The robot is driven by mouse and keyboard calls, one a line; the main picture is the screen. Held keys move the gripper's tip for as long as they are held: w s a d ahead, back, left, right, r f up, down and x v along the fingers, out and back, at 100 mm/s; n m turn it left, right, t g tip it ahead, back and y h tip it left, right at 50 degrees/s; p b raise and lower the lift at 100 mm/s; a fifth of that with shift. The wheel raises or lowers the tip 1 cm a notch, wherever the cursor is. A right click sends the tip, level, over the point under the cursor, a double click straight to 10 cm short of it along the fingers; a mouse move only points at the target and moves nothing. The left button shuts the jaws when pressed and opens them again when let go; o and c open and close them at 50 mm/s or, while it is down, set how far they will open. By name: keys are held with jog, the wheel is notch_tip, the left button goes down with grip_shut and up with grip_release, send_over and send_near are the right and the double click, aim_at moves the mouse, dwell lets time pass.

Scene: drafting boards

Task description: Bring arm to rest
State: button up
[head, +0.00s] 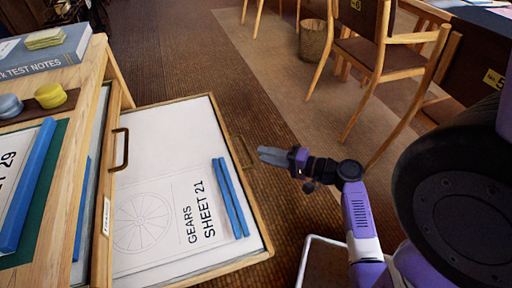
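My gripper (272,156) is at the end of my purple and white arm, right of the middle of the head view. It is above the floor, just right of the open drawer (262,232) and close to its handle (241,152). The grey fingers point left. They look close together, but the view is too small to tell whether they are shut. I see nothing held in them.
The open drawer holds a drawing marked "GEARS SHEET 21" (160,215) and blue strips (230,198). The wooden desk (70,180) is at left. A chair (385,55) and a waste basket (313,40) stand behind. Brown floor (190,45) is free beyond the drawer.

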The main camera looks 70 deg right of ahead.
jog(key=s+d+f+g+h, duration=0.2)
jog(key=d+g+h, duration=0.1)
jog(key=d+h, duration=0.2)
jog(key=a+r+n+t+y, duration=0.1)
jog(key=a+r+n, duration=0.2)
jog(key=a, duration=0.6)
jog(key=s+a+r+n, duration=0.1)
jog(key=a+r+n, duration=0.3)
jog(key=a, duration=0.6)
jog(key=s+a+r+n+t+y, duration=0.1)
jog(key=a+r+n, duration=0.3)
jog(key=a+n, duration=0.3)
jog(key=shift+s+a+r+n+t+y, duration=0.1)
jog(key=shift+a+r+n+t+y, duration=0.05)
jog(key=shift+a, duration=0.65)
jog(key=shift+a+r+n+t+y, duration=0.1)
jog(key=shift+a+n+t+y, duration=0.05)
jog(key=shift+a, duration=0.65)
jog(key=s+a+n+g+y, duration=0.1)
jog(key=s+a+n+y, duration=0.2)
jog(key=s+a+y, duration=0.45)
notch_tip(320, 180, up, 33)
jog(key=w+a+h+p, duration=0.1)
jog(key=w+h+p, duration=0.1)
jog(key=p, duration=3)
jog(key=shift+f+h, duration=0.2)
jog(key=shift+h, duration=0.25)
